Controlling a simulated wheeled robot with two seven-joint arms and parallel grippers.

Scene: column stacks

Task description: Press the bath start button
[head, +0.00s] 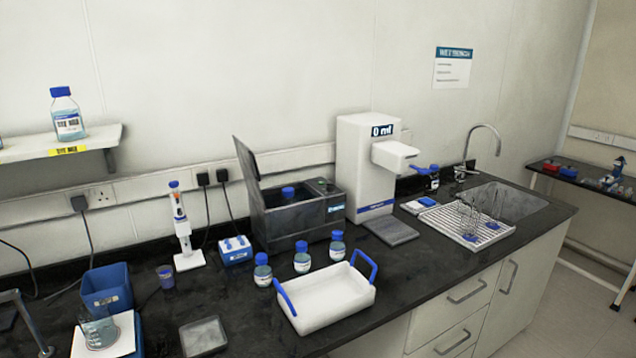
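The water bath (290,238) is a dark grey box on the black bench, left of the white dispenser. Its lid (247,165) stands open, tilted up at the left. A blue-capped bottle (288,192) stands inside, with only its top showing. A small control panel is on the bath's top right, with a small greenish spot (323,181) that may be the start button; it is too small to tell. A label is on the bath's front right. Neither of my grippers is in view.
Several blue-capped bottles (302,257) stand before the bath, behind a white tray (335,298) with blue handles. A white dispenser (367,170) reading "0 ml" stands right of the bath. A blue-and-white rack (235,252) and a pipette stand (187,260) are at its left.

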